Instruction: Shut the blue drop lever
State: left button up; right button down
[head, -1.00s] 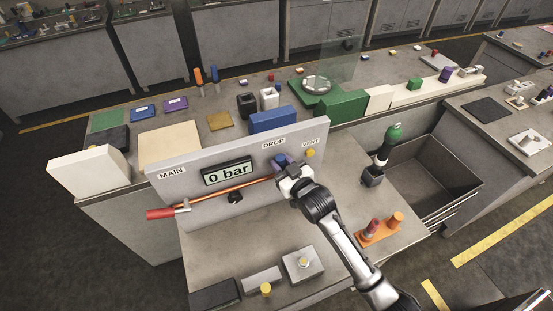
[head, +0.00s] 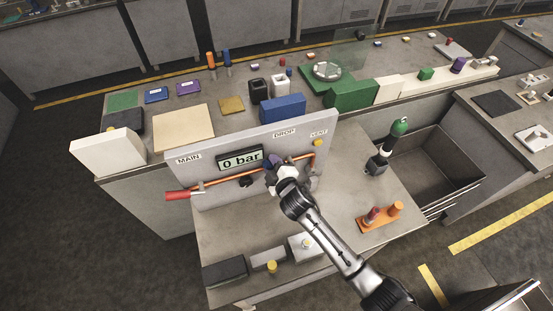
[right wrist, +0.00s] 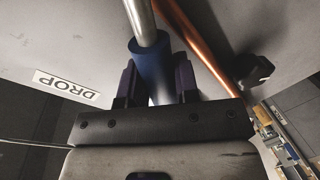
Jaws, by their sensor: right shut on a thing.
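The blue drop lever (right wrist: 152,65) shows in the right wrist view as a blue sleeve on a metal rod, between the two dark fingers of my right gripper (right wrist: 158,82). In the head view my right gripper (head: 272,167) is at the panel (head: 220,185), below and left of the DROP label (head: 284,133), and hides most of the lever. The gripper is shut on the blue sleeve. The DROP label also shows in the right wrist view (right wrist: 66,86). My left gripper is not in view.
A copper pipe (head: 225,184) runs along the panel, with a red MAIN lever (head: 178,195) at its left end. The gauge (head: 241,160) reads 0 bar. A yellow VENT knob (head: 318,142) sits at right. An orange stand (head: 378,218) and grey blocks stand on the bench.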

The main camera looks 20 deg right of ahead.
jog(key=shift+a+f+n+h, duration=0.3)
jog(key=shift+f+n, duration=0.35)
jog(key=shift+n, duration=0.15)
jog(key=shift+f, duration=0.2)
jog(key=c, duration=0.8)
grip_release()
jog(key=shift+a, duration=0.1)
jog(key=shift+c, duration=0.2)
jog(key=shift+s, duration=0.1)
jog(key=s+r, duration=0.2)
jog(key=s, duration=1.1)
jog(key=shift+s+d+r, duration=0.15)
jog(key=shift+d+r, duration=0.15)
